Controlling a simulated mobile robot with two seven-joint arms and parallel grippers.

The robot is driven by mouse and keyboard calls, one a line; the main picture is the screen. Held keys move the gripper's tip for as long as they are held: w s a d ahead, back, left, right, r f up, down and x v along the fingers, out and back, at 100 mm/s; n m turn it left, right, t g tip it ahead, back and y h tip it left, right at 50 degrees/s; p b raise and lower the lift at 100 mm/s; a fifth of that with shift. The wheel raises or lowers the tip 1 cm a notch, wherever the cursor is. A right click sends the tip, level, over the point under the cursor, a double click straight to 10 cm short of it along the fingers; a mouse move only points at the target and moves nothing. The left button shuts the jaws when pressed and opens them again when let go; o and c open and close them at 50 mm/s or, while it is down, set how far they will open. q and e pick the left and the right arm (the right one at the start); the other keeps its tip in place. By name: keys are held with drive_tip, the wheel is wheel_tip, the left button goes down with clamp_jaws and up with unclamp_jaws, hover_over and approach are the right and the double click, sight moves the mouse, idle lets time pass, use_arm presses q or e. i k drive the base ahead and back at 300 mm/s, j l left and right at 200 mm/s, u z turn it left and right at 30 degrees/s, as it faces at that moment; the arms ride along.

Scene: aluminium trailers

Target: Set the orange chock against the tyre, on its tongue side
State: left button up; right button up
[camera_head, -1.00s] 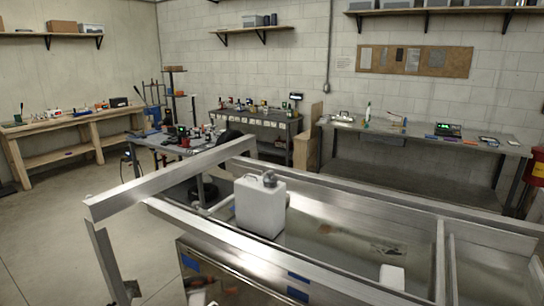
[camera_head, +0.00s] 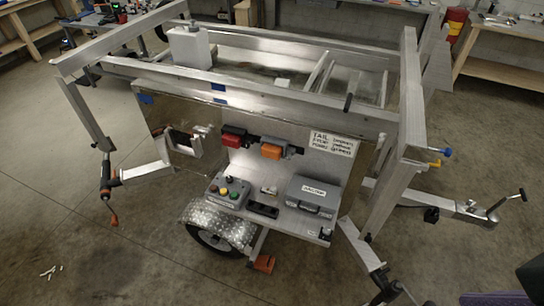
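The tyre (camera_head: 208,241) stands under a diamond-plate fender (camera_head: 218,222) at the near side of the trailer; its upper part is hidden. A small orange block (camera_head: 264,264), which looks like the chock, is on the floor just right of the tyre, below a slanted metal strut. I cannot tell whether it touches the tyre. I cannot tell for certain which is the tongue.
A shelf on the trailer's side holds a button box (camera_head: 228,192) and a grey case (camera_head: 310,195). An orange unit (camera_head: 271,151) and a red unit (camera_head: 232,137) sit above. The floor (camera_head: 130,260) at the lower left is mostly clear.

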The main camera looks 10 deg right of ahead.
sight(264, 264)
drive_tip(key=k+l, duration=0.15)
drive_tip(key=k, duration=0.2)
drive_tip(key=k+l, duration=0.15)
drive_tip(key=k, duration=0.15)
drive_tip(key=i+j+z, duration=0.45)
drive_tip(key=i+j, duration=0.15)
drive_tip(key=i, duration=0.15)
drive_tip(key=i+j+z, duration=0.5)
drive_tip(key=i+j, duration=0.2)
drive_tip(key=j, duration=0.15)
